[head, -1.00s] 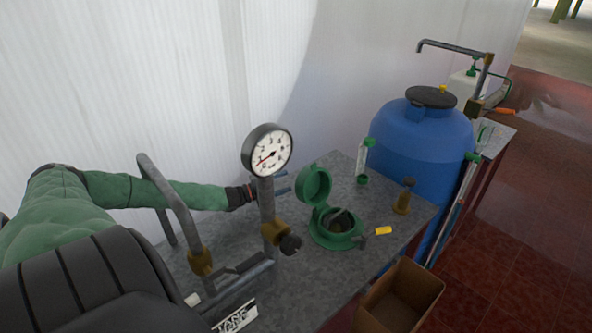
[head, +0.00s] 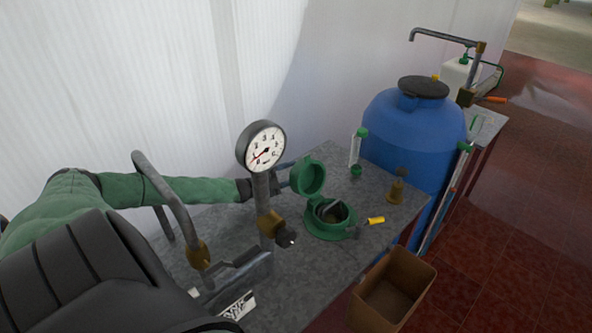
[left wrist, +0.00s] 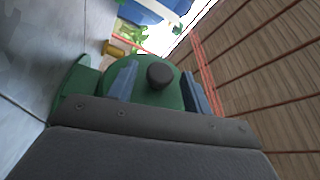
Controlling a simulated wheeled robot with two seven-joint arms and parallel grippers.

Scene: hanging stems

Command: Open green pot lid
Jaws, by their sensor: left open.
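The green pot (head: 330,229) stands on the grey table, and a grey tool leans in its opening. Its green lid (head: 308,177) stands raised at the pot's back left side. In the left wrist view, a round green surface, likely the lid (left wrist: 110,92), fills the space ahead, with a dark round knob (left wrist: 159,75) on it. My left gripper (head: 287,174) is just left of the lid, partly hidden by the gauge post. Its blue fingers (left wrist: 158,88) are open, one each side of the knob; contact cannot be told. My right gripper is not in view.
A pressure gauge (head: 261,147) on a post stands close in front of my left gripper. A bent pipe (head: 170,195) is further left. A blue barrel (head: 415,130), brass fitting (head: 397,190), clear tube (head: 356,148) and yellow piece (head: 376,220) lie right; a cardboard box (head: 393,290) is below.

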